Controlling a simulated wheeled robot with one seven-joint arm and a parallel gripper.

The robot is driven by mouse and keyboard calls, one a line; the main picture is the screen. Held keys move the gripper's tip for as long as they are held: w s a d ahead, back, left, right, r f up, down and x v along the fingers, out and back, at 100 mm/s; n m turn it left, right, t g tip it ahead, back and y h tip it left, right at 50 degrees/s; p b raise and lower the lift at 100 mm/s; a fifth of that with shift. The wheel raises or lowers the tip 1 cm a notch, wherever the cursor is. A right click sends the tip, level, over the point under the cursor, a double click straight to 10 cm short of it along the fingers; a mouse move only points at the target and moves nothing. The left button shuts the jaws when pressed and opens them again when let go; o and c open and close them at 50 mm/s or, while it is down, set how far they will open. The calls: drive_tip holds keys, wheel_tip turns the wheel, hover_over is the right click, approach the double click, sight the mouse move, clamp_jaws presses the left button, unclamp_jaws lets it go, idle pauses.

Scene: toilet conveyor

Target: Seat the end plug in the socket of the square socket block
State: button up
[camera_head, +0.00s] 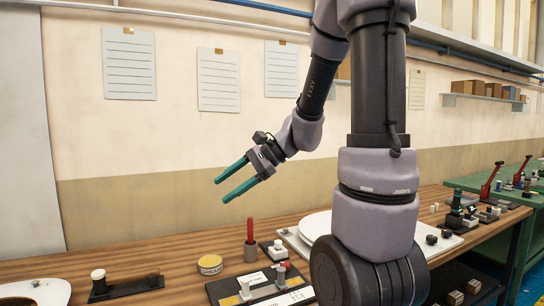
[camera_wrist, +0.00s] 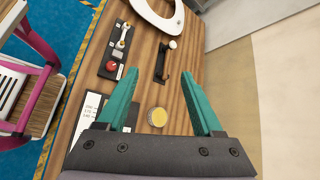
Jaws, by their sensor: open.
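My gripper (camera_head: 221,191) has two teal fingers spread apart, with nothing between them. It hangs in the air above the table; its fingers also show in the wrist view (camera_wrist: 158,58). I cannot tell for sure which small part is the end plug or which is the square socket block. A small dark block with a pale top (camera_head: 278,249) stands behind the labelled board. Pale upright parts stand on the board (camera_head: 225,293), one beside a red ball (camera_head: 286,265). A white knob (camera_head: 98,274) rises from a black plate (camera_head: 127,288), left of the board.
A yellow tin (camera_head: 210,265) and a red-handled tool in a grey holder (camera_head: 250,254) stand behind the board. In the wrist view, a white toilet seat (camera_wrist: 144,12) lies at the far end, near a black tray with a red button (camera_wrist: 112,65).

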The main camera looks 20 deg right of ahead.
drive_tip(key=s+d+r+n+t+h, duration=0.3)
drive_tip(key=s+d+r+n+h, duration=0.4)
drive_tip(key=s, duration=0.4)
drive_tip(key=shift+r+n+t+h, duration=0.4)
drive_tip(key=shift+r+n+h, duration=0.4)
drive_tip(key=shift+n, duration=0.4)
